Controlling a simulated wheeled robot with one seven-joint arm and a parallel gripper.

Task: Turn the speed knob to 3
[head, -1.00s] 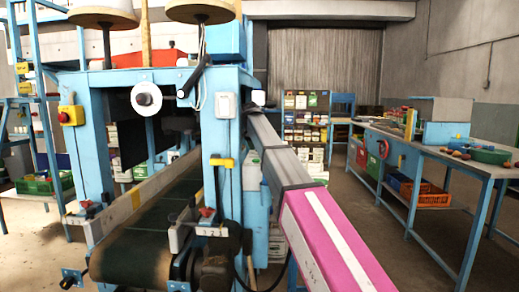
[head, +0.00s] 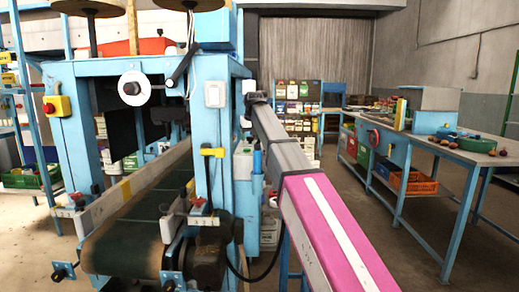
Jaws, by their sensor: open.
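The speed knob (head: 198,203) looks like the small red knob above a white plate with tiny figures (head: 204,221), on the near right post of the blue conveyor machine. The figures look like 1, 2, 3, but the knob's setting is too small to read. My pink and grey arm reaches away from the lower right. My gripper (head: 257,97) is at its far end, small and dark, right of the machine's post and higher in the picture than the knob. It looks empty and apart from the knob; its separate fingers are hard to make out.
A second red knob (head: 76,197) sits on the left rail, below a yellow box with a red button (head: 56,106). The dark conveyor belt (head: 135,235) runs between the rails. A yellow lever (head: 212,152) juts from the right post. A blue workbench (head: 440,150) stands right, with open floor before it.

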